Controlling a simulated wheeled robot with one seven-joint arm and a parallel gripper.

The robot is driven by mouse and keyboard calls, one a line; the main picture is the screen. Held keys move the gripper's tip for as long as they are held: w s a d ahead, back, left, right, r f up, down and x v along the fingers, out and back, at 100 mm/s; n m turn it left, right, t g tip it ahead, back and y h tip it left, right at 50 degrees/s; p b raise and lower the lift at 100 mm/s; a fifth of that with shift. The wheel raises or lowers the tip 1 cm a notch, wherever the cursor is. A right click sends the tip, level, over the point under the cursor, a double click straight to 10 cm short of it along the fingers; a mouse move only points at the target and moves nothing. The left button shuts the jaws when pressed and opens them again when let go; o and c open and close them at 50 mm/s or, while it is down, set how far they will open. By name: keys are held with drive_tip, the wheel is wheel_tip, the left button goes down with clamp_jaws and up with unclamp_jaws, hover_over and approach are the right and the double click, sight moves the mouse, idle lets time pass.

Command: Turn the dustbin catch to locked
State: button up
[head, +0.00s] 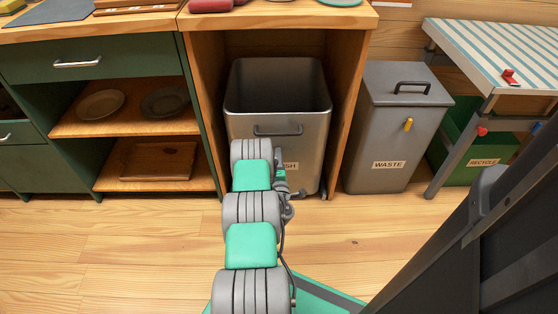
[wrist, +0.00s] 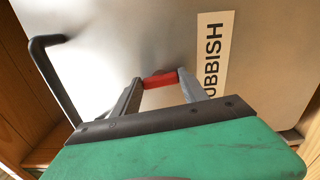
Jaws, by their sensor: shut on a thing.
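The grey metal rubbish bin (head: 245,128) stands in the wooden cabinet bay, its top open in the head view. Its label (wrist: 215,55) reads RUBBISH, turned on its side in the wrist view, where the dark bar handle (wrist: 50,75) is at the left. A small red catch (wrist: 163,77) on the bin's front lies between the fingertips of my gripper (wrist: 161,82). The gripper is shut on it. How far the catch is turned is hard to tell. In the head view my arm hides the catch and most of the gripper.
A grey WASTE bin (head: 378,140) with a yellow catch (head: 407,124) stands right of the bay. A green RECYCLE bin (head: 470,150) is under the striped table (head: 500,50). Cabinet side panels flank the rubbish bin closely. The wooden floor (head: 120,240) at front left is clear.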

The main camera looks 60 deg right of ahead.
drive_tip(key=shift+s+m, duration=0.1)
drive_tip(key=shift+m, duration=0.5)
drive_tip(key=o, duration=1.1)
drive_tip(key=shift+s, duration=0.1)
drive_tip(key=shift+o, duration=1.4)
drive_tip(key=shift+r+p, duration=0.15)
drive_tip(key=shift+p, duration=0.3)
drive_tip(key=p+v, duration=0.7)
drive_tip(key=p, duration=0.9)
drive_tip(key=shift+a, duration=0.4)
drive_tip(key=shift+f, duration=0.2)
